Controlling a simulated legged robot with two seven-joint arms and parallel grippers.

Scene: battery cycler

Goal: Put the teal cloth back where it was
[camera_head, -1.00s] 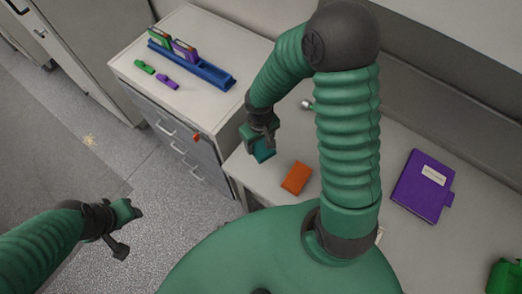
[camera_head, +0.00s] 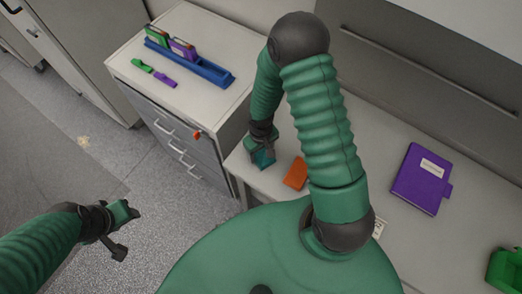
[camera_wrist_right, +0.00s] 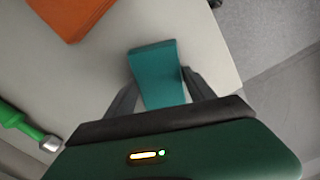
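The teal cloth (camera_head: 264,160) is in my right gripper (camera_head: 262,145), near the left edge of the white table (camera_head: 245,170). In the right wrist view the teal cloth (camera_wrist_right: 155,75) lies between the two dark fingers, which touch its sides, and its folded end points away from the palm. I cannot tell whether it touches the table. An orange cloth (camera_head: 295,174) lies on the table just right of the gripper; it also shows in the right wrist view (camera_wrist_right: 75,15). My left gripper (camera_head: 128,232) is open and empty above the floor.
A drawer cabinet (camera_head: 125,65) stands left of the table, with a blue rack (camera_head: 190,64) and green and purple pieces on top. A purple book (camera_head: 421,180) and a green object (camera_head: 504,268) are at right. A green-handled tool (camera_wrist_right: 20,122) lies near the gripper.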

